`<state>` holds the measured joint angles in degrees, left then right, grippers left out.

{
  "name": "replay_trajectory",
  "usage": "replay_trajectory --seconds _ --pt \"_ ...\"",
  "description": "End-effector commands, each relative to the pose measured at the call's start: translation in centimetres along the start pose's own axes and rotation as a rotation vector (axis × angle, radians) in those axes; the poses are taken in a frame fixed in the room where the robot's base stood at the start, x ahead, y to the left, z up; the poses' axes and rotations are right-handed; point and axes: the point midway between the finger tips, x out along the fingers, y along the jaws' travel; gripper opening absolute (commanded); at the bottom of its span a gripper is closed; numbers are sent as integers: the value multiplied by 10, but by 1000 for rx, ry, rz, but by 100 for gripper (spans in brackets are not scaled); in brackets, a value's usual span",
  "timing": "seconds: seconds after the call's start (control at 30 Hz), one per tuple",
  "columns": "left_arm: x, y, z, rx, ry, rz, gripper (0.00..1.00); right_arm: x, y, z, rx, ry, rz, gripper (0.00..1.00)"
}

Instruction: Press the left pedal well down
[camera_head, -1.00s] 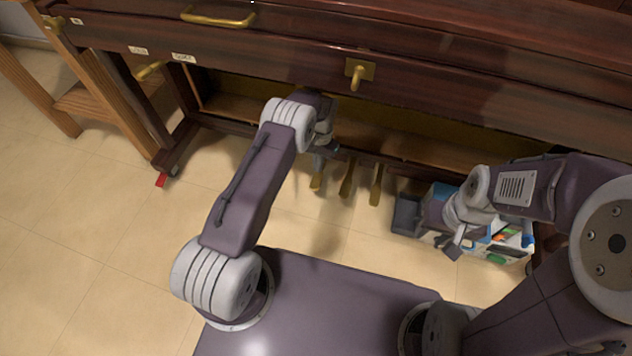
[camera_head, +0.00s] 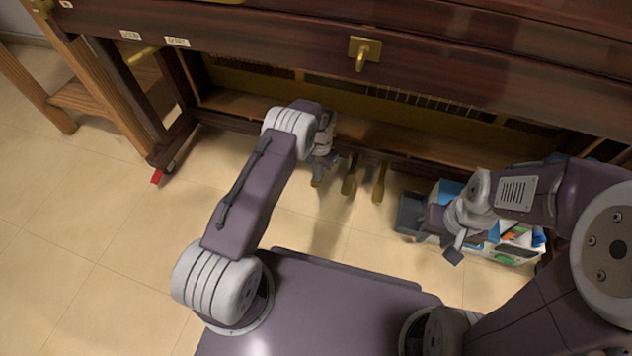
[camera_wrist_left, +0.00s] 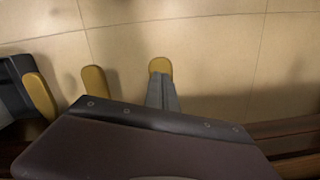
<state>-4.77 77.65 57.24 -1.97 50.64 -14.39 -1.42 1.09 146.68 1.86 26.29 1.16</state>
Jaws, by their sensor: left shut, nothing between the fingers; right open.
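Three brass pedals stick out below the piano. The left pedal (camera_head: 316,182) is partly hidden by my left gripper (camera_head: 321,160), with its rounded tip showing. The middle pedal (camera_head: 349,182) and right pedal (camera_head: 379,184) are clear of it. In the left wrist view, the shut, empty fingers (camera_wrist_left: 161,84) overlap the left pedal, whose tip (camera_wrist_left: 160,65) shows beyond them. I cannot tell whether they touch it or how far down it is. The middle pedal (camera_wrist_left: 95,82) and right pedal (camera_wrist_left: 40,96) lie to the left there. My right gripper (camera_head: 457,246) is open and empty.
The dark wooden piano (camera_head: 270,40) spans the back, with a brass knob (camera_head: 362,52) on its front. A box of mixed items (camera_head: 510,240) stands on the floor at right, near my right gripper. A wooden stand (camera_head: 100,95) is at left. Tiled floor is clear before the pedals.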

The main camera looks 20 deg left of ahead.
Motion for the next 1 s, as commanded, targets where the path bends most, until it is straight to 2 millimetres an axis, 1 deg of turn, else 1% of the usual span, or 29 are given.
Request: replay_trajectory --seconds 0.07,0.17,0.4,0.47,0.57,0.63,0.7,0.77,0.83,1.0 --pt "0 0 0 0 0 0 0 0 0 0 0 0 0 42" --pt "6 0 -1 0 0 0 0 5 0 0 0 0 0 42" --pt "36 0 -4 0 1 0 0 29 1 3 0 0 0 42" --pt "29 0 -3 0 1 0 0 23 0 3 0 0 0 42" --pt "30 0 -3 0 0 0 0 23 0 2 0 0 0 42" --pt "32 0 -9 0 2 0 0 32 1 3 0 1 0 42" --pt "31 0 -21 1 6 -2 0 46 1 5 0 0 0 42" --pt "21 0 -26 1 4 -1 0 37 1 4 0 -1 0 42" --pt "18 0 -31 1 5 -1 0 37 1 4 0 0 0 42" --pt "16 0 -33 1 4 -1 0 36 1 4 0 0 0 42"
